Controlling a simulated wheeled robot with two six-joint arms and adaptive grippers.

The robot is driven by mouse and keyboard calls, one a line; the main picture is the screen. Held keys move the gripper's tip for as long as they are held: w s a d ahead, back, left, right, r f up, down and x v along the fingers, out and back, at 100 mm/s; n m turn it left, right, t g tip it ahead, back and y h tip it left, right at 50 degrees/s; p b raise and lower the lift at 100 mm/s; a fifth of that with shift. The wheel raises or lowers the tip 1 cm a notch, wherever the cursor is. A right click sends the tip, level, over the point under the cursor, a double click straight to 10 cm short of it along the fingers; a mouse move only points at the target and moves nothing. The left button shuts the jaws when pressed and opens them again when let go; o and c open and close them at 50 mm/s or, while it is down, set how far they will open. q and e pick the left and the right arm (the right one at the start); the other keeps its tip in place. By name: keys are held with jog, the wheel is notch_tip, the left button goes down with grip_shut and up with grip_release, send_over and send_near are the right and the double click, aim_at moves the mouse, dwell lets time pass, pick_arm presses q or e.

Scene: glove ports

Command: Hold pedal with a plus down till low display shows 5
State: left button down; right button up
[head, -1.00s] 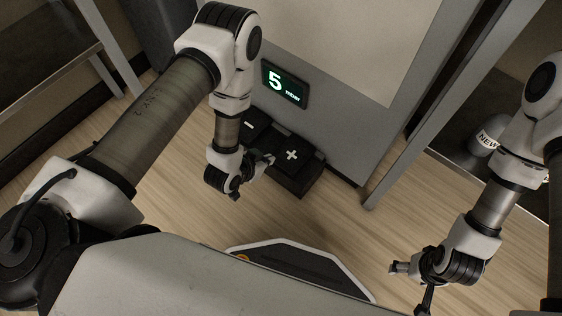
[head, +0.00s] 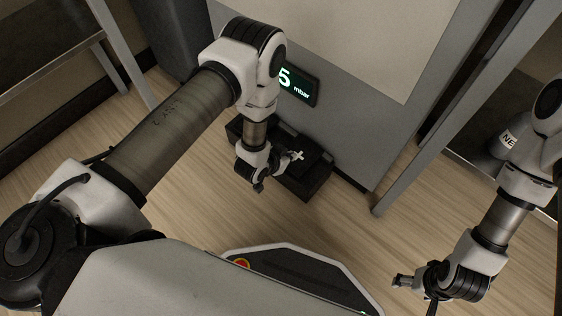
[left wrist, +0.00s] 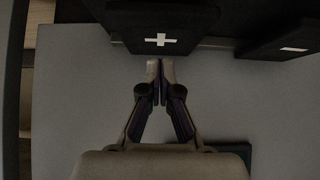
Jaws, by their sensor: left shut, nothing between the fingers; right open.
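The black pedal with a white plus (head: 313,168) sits low in front of the grey cabinet. In the left wrist view the plus pedal (left wrist: 162,22) is just above my fingertips. My left gripper (head: 291,155) is shut and empty, right over the plus pedal's near left part; I cannot tell if it touches. The minus pedal (left wrist: 290,45) shows at the right in the left wrist view; my arm hides its mark in the head view. The low display (head: 299,89) reads 5 mbar, the digit partly covered by my arm. My right gripper (head: 404,281) is open and empty over the floor.
The grey cabinet (head: 365,130) rises behind the pedals, with a metal post (head: 420,145) to its right. A grey cylinder with a label (head: 503,143) stands on the right, partly behind my right arm. The wooden floor before the pedals is clear.

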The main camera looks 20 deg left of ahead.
aim_at(292, 163)
pick_arm(q)
jog(key=f, duration=0.1)
jog(key=f+b, duration=0.1)
jog(key=f, duration=0.1)
jog(key=shift+s+f, duration=0.2)
jog(key=shift+f, duration=0.1)
pick_arm(e)
notch_tip(292, 163, down, 2)
pick_arm(q)
jog(key=shift+a, duration=0.1)
jog(key=shift+s+f, duration=0.1)
jog(key=shift+f, duration=0.15)
jog(key=shift+s+f, duration=0.25)
jog(key=shift+f, duration=0.65)
pick_arm(e)
jog(key=shift+r, duration=0.15)
